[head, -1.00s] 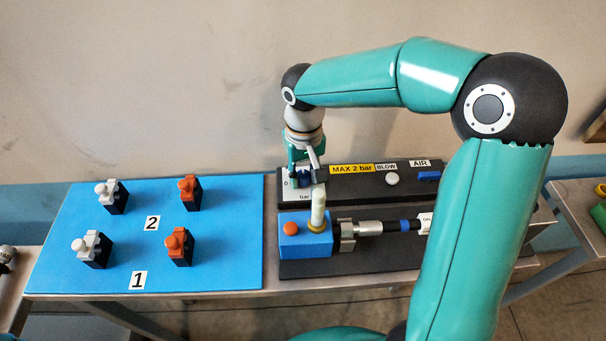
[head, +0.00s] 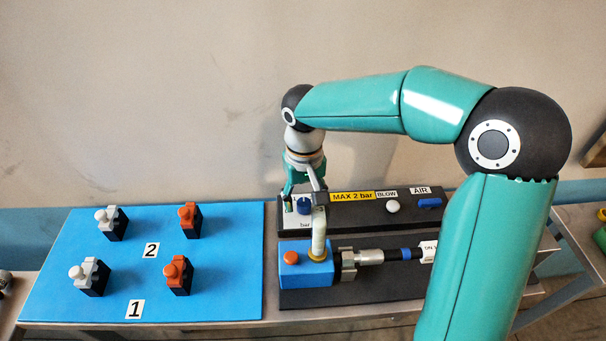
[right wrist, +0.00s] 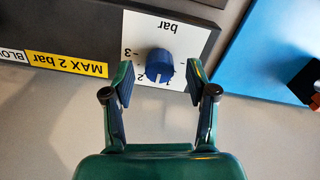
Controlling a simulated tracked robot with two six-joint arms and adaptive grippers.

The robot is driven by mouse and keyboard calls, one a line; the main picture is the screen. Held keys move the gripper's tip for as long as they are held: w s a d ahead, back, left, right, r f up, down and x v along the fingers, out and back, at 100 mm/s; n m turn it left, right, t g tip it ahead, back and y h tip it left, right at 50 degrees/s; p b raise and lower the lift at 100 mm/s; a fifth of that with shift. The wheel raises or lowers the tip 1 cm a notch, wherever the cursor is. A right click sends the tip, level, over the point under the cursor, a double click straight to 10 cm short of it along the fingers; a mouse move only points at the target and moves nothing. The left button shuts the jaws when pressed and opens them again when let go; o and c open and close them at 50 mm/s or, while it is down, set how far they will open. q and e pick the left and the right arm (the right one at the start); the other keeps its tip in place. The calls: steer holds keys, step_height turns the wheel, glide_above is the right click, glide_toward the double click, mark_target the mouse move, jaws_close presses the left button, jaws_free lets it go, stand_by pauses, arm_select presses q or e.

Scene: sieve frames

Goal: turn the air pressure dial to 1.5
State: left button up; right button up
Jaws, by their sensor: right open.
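The air pressure dial is a blue knob (head: 304,206) on a white scale plate (right wrist: 183,28) marked "bar", at the left end of the black panel. In the right wrist view the blue knob (right wrist: 159,64) sits between the finger lines, with the figures 2 and 3 beside it. I cannot read its exact setting. My right gripper (head: 304,193) is open just above the knob. In the right wrist view its fingers (right wrist: 159,82) stand on either side of the knob, with gaps. My left gripper is not in view.
The panel carries a "MAX 2 bar" label (head: 352,197), a white BLOW button (head: 393,207) and a blue AIR switch (head: 429,203). A blue block (head: 305,272) with an upright pale tube (head: 319,232) stands in front. A blue board (head: 225,280) with several small fittings lies left.

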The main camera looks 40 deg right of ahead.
mark_target(304, 203)
step_height(304, 203, up, 10)
steer(key=shift+r, duration=0.2)
stand_by(0.5)
